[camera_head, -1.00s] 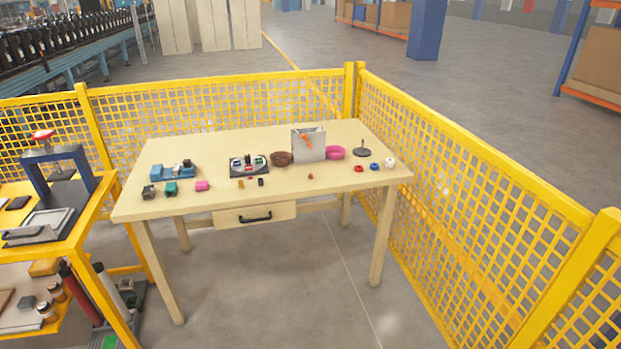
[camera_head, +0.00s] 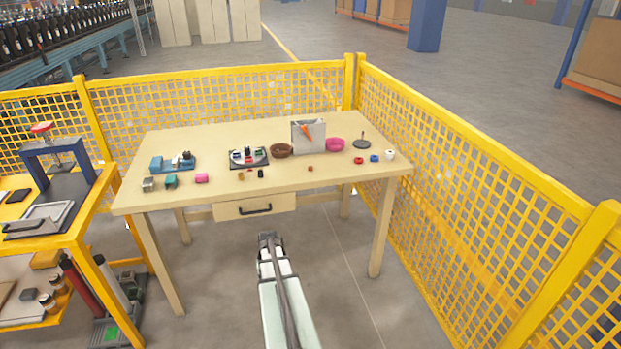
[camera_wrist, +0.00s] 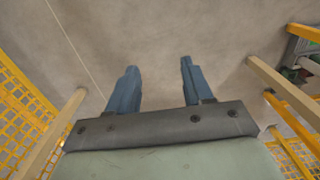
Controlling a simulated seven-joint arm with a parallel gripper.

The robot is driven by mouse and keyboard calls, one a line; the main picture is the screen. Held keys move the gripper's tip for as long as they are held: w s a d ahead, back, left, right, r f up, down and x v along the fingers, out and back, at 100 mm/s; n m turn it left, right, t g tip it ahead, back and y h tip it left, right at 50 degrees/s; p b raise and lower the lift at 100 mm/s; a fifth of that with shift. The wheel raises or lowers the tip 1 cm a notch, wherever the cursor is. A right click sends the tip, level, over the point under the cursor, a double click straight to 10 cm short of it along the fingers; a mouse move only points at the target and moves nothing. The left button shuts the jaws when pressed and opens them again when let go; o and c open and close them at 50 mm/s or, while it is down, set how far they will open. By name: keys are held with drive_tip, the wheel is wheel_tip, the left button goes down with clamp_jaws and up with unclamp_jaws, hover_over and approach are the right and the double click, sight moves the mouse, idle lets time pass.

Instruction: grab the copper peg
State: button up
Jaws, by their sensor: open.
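Small pieces lie near the front of the wooden table (camera_head: 330,186). A reddish-brown piece (camera_head: 310,168) sits right of the middle, and a yellowish-brown piece (camera_head: 241,177) sits to its left. Either could be the copper peg; they are too small to tell. A small black piece (camera_head: 261,174) and a red piece (camera_head: 250,170) lie by the yellowish-brown one. My gripper (camera_head: 267,237) is in front of the table, below the drawer in the picture and away from every piece. In the wrist view my gripper (camera_wrist: 158,66) is open and empty over bare floor.
A black tray with parts (camera_head: 248,166), brown bowl (camera_head: 281,151), grey box (camera_head: 308,150) and pink bowl (camera_head: 335,145) stand behind. Blue fixture (camera_head: 172,164) is left. The drawer handle (camera_head: 256,210) juts out. Yellow fencing (camera_head: 470,180) closes the back and right.

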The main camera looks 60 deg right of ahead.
drive_tip(key=d+r+m+t+h, duration=0.1)
drive_tip(key=d+r, duration=1.2)
drive_tip(key=d, duration=0.5)
drive_tip(key=d+r+m+t+h, duration=0.1)
drive_tip(key=d+r, duration=1.2)
drive_tip(key=d, duration=0.5)
drive_tip(key=w+d+r+n+t, duration=0.1)
drive_tip(key=w+d+r+n, duration=0.15)
drive_tip(key=d+r, duration=0.55)
drive_tip(key=n+y, duration=0.3)
drive_tip(key=n, duration=1)
hover_over(311, 167)
drive_tip(key=s, duration=0.2)
drive_tip(key=f, duration=0.4)
drive_tip(key=shift+s+d+f, duration=0.1)
drive_tip(key=shift+d+f, duration=0.15)
drive_tip(key=shift+d, duration=0.1)
drive_tip(key=shift+w+x, duration=0.2)
drive_tip(key=shift+x, duration=2.45)
drive_tip(key=shift+d, duration=0.1)
